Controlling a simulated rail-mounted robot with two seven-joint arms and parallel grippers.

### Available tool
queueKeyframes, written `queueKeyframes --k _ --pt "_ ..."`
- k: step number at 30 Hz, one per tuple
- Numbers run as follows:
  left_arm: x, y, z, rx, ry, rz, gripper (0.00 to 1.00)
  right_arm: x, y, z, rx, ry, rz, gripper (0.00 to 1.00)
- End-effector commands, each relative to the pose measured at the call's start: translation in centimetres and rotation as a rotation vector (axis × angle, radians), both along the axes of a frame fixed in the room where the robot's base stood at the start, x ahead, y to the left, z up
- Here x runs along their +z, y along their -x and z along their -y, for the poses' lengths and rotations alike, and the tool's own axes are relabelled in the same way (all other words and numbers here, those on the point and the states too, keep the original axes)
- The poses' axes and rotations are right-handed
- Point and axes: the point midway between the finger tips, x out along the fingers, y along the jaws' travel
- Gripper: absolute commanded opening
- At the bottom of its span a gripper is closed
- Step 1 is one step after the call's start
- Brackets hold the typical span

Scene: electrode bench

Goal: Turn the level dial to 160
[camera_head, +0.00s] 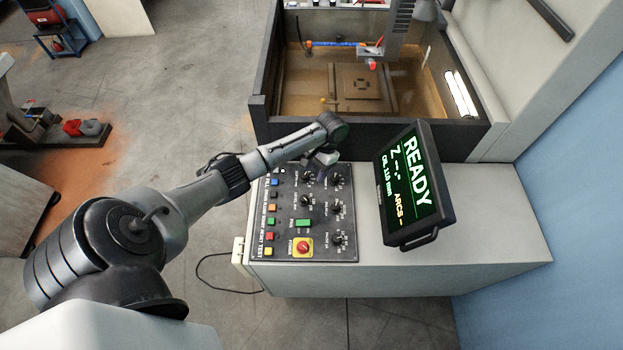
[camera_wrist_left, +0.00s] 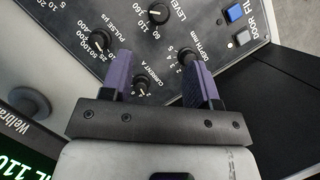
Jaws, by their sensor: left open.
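The level dial (camera_wrist_left: 158,13) is a black knob with a white mark, near the top edge of the left wrist view, beside the printed LEVEL and the numbers 60, 110 and 160. I cannot read its mark surely. In the head view it is the small knob (camera_head: 304,199) in the panel's inner column. My left gripper (camera_wrist_left: 162,72) is open and empty, above the panel's far end; it also shows in the head view (camera_head: 322,167). Its fingers are apart from the level dial, over the area of the depth and current dials. My right gripper is out of view.
The depth dial (camera_wrist_left: 185,56), current dial (camera_wrist_left: 140,86) and pulse dial (camera_wrist_left: 98,41) stand close around. A red stop knob (camera_head: 303,247) and coloured buttons are on the panel. The screen (camera_head: 414,185) reads READY and OIL 110 mm, right of the panel. A tank (camera_head: 300,120) stands behind.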

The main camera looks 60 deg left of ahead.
Motion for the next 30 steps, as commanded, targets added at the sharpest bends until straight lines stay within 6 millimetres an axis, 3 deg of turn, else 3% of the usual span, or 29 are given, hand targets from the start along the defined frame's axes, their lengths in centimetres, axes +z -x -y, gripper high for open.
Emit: queueKeyframes --k 8,30 --pt "1.22 -0.49 -0.1 0.0 0.0 0.001 0.55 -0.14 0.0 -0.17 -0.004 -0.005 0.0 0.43" --pt "1.06 -0.85 -0.13 -0.033 0.011 0.028 0.55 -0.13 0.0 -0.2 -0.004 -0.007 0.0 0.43"
